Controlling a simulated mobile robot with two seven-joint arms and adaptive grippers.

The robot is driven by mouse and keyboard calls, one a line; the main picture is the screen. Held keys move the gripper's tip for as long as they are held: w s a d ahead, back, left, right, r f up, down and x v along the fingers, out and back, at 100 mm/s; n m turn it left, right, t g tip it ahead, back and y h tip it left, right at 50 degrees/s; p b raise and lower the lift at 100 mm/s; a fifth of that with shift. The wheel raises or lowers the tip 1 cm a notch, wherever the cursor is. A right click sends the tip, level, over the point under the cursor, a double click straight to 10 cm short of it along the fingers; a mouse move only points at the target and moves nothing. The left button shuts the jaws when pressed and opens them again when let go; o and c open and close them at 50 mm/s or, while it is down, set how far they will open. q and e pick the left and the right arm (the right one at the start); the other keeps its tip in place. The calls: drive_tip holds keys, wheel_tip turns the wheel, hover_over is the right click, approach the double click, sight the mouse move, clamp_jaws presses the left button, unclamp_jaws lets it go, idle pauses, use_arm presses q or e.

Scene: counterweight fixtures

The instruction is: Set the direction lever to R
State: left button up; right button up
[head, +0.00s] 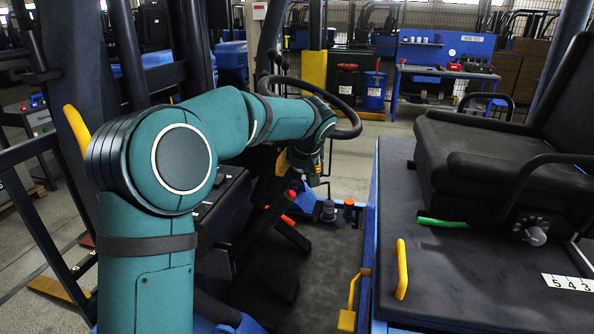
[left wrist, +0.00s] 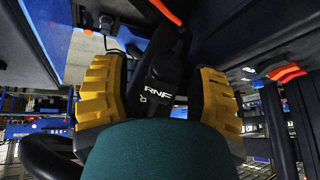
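The direction lever (left wrist: 160,72) is a dark lever with a broad head marked "RNF" in white, with a smaller mark beside the letters. In the left wrist view it lies between the two yellow, ribbed fingers of my left gripper (left wrist: 160,95). The dark finger pads and dark lever blend, so I cannot tell whether they touch. In the head view my left gripper (head: 300,163) is below the steering wheel, largely hidden by my teal forearm, and the lever is hidden there. Which position the lever stands in cannot be told. My right gripper is not in view.
The steering wheel (head: 345,105) rings my left wrist closely. The black seat (head: 490,165) and yellow handle (head: 402,268) are on the right. The dark floor between is open.

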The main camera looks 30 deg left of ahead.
use_arm(q)
drive_tip(key=v, duration=1.2)
drive_tip(key=shift+s+f, duration=0.1)
